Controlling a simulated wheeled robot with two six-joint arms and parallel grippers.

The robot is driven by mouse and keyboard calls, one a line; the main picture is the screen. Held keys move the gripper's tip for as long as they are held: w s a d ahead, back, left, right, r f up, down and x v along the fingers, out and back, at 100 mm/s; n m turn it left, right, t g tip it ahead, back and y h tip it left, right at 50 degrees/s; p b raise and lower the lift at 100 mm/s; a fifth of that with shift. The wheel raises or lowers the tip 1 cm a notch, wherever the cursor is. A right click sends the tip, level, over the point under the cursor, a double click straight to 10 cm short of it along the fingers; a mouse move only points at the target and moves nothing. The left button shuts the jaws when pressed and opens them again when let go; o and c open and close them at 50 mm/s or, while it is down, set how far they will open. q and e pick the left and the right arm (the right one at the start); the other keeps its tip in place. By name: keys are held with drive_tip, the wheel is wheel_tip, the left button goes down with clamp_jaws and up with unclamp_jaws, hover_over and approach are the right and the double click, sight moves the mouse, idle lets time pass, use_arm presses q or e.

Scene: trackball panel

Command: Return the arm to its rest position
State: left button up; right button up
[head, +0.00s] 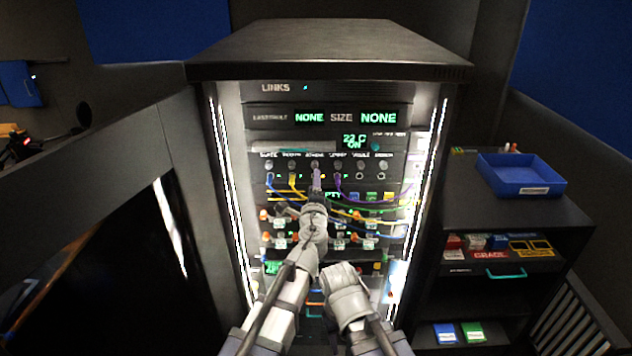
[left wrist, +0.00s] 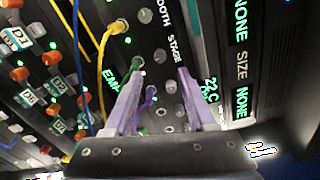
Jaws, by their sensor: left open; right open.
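The trackball panel is a lit rack (head: 327,143) with green displays, a row of ports and several coloured cables. My left gripper (head: 317,182) is in front of the port row, with its pale purple fingers up by the panel. In the left wrist view my left gripper (left wrist: 158,75) is open, its fingers spread apart, with no object seen held between them. Green and purple plugs (left wrist: 150,93) show between and behind the fingers. My right gripper (head: 340,278) is lower, in front of the rack's lower part; its fingertips are hard to make out.
Blue, yellow (head: 292,181), green and purple cables hang across the rack close to my left arm. A dark shelf unit (head: 555,214) with a blue tray (head: 520,189) stands at the right. A dark panel (head: 120,260) stands at the left.

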use_arm(q)
drive_tip(key=shift+w+a, duration=0.1)
drive_tip(key=s+a+f+n+g+y, duration=0.35)
drive_tip(key=a+f+n, duration=0.2)
drive_tip(key=a, duration=0.25)
drive_tip(key=s+a+f+n+g+y, duration=0.3)
drive_tip(key=s+a+f+n+g, duration=0.1)
drive_tip(key=a+n, duration=0.4)
drive_tip(key=s+a+f+n+g+h, duration=0.1)
drive_tip(key=s+a+f+n+g, duration=0.25)
drive_tip(key=s+f, duration=0.35)
drive_tip(key=s+d+f+n+g+h, duration=0.2)
drive_tip(key=s+f+g+h, duration=0.1)
drive_tip(key=s, duration=0.3)
drive_tip(key=s+d+f+n+g+h, duration=0.2)
drive_tip(key=s+g, duration=0.1)
drive_tip(key=s, duration=0.3)
drive_tip(key=s+d+m, duration=0.2)
drive_tip(key=s+d, duration=0.1)
drive_tip(key=d, duration=0.2)
drive_tip(key=s+d+m+g, duration=0.1)
drive_tip(key=s+d+m, duration=0.1)
drive_tip(key=d, duration=0.4)
drive_tip(key=shift+s+d+f+y, duration=0.2)
drive_tip(key=shift+s+y, duration=0.15)
drive_tip(key=shift+s, duration=0.5)
